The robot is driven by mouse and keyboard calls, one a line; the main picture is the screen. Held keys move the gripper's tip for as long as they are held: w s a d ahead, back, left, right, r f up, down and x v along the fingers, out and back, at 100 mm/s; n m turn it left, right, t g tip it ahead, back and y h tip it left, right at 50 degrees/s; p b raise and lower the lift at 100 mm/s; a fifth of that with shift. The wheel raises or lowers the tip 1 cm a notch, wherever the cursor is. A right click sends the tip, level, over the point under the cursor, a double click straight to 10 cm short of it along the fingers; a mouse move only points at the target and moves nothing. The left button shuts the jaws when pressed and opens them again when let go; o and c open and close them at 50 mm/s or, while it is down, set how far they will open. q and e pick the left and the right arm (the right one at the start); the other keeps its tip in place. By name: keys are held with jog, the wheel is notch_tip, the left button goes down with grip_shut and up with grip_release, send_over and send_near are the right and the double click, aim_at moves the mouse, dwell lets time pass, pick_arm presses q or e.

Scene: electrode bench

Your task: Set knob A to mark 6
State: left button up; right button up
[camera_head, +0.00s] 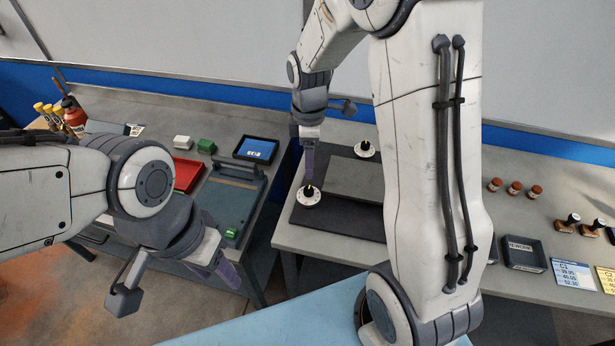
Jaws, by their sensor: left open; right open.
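Two white round dials with dark knobs show. The near dial (308,197) sits at the left end of a dark panel (338,222), and the far dial (365,149) sits further back. I cannot read their letters or marks, so I cannot tell which is knob A. My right gripper (309,180) points down directly over the near knob, its tips at or just above it; contact is unclear. It is open, though its jaws show edge-on. My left gripper (230,276) is open and empty, low in front of the left bench, away from both dials.
On the left bench are a red tray (187,174), a dark tray with a blue screen (257,149), and green (206,146) and white (182,142) blocks. Small brown jars (513,188) and a dark tray (523,254) stand at right. My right arm hides the bench's middle.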

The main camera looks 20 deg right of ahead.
aim_at(309, 189)
notch_tip(309, 189, down, 10)
jog(key=shift+s+r+p, duration=0.1)
jog(key=shift+p, duration=0.55)
grip_shut()
